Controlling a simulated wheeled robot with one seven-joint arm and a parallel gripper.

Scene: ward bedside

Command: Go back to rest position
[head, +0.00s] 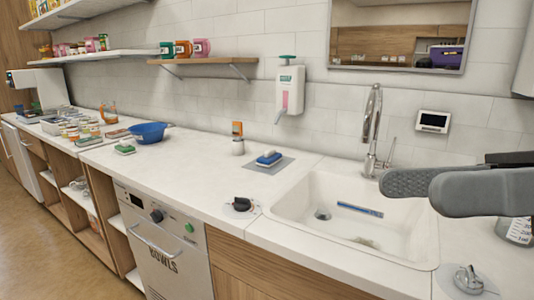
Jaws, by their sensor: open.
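My gripper (436,180) reaches in from the right edge of the head view, above the right side of the sink. Its grey fingers are apart, with a dark ridged pad showing on the nearer part. Nothing shows between them. The rest of my arm is out of view. The white sink (285,208) lies below and to the left of the gripper. The chrome tap (373,125) stands just left of and behind the fingertips. I cannot tell the exact gap between fingers and tap.
A blue stick (360,210) lies in the sink. A blue sponge (269,158) on a grey mat, an orange-topped bottle (238,138) and a blue bowl (147,132) stand along the counter. A clear measuring vessel (516,231) stands below the gripper at right. The counter left of the sink is mostly clear.

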